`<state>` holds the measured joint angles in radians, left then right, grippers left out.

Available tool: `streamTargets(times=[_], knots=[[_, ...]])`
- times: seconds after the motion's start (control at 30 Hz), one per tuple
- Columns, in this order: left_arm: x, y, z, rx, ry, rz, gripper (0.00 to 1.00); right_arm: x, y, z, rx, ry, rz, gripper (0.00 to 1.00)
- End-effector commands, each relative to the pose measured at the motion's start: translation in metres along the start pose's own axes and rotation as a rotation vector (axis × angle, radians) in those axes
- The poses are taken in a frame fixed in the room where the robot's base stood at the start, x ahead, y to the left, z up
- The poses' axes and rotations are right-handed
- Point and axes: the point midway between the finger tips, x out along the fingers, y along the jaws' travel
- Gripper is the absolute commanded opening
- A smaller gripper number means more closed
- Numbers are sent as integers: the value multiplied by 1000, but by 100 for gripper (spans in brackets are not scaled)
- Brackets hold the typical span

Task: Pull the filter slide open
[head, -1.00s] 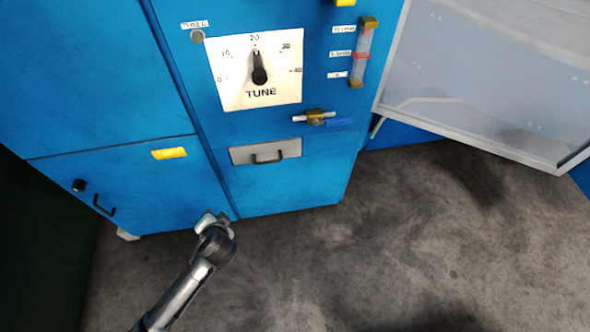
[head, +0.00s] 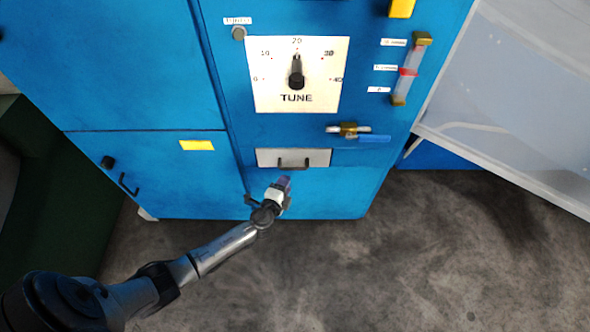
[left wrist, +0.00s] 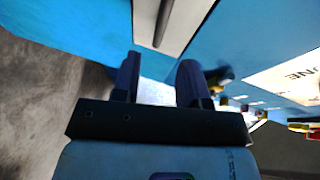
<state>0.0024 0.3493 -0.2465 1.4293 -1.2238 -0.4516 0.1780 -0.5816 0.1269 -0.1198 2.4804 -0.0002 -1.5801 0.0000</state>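The filter slide (head: 265,157), a grey panel with a dark bar handle (head: 293,165), sits in the blue cabinet's front below the TUNE plate and looks flush with it. My left gripper (head: 284,183) is just below and in front of the handle, apart from it as far as I can see. In the left wrist view my left gripper (left wrist: 160,80) has its two dark fingers spread with nothing between them. A grey panel with a dark bar, which looks like the slide (left wrist: 180,20), lies ahead beyond the fingertips. My right gripper is not in view.
The TUNE plate (head: 325,75) with its black pointer is above the slide. A brass valve (head: 348,130) with a blue lever is at its upper right. A cabinet door (head: 170,175) with a handle is at left. A framed clear panel (head: 520,100) stands at right. Floor in front is clear.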

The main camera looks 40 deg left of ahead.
Motion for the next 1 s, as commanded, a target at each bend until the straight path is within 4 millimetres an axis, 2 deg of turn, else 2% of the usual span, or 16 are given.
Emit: streamTargets(times=[0.03, 0.2, 0.43, 0.63, 1.0], knots=[[12, 0, 0, 1, -2, -2, 40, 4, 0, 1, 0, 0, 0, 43], [43, 1, 0, 0, -1, -2, 40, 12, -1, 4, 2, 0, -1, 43], [73, 1, 0, -2, -2, -1, 40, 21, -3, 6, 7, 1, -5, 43], [86, 0, 0, -1, -2, 0, 40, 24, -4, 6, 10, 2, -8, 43], [88, 0, 0, -2, -2, 0, 40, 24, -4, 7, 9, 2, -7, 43]])
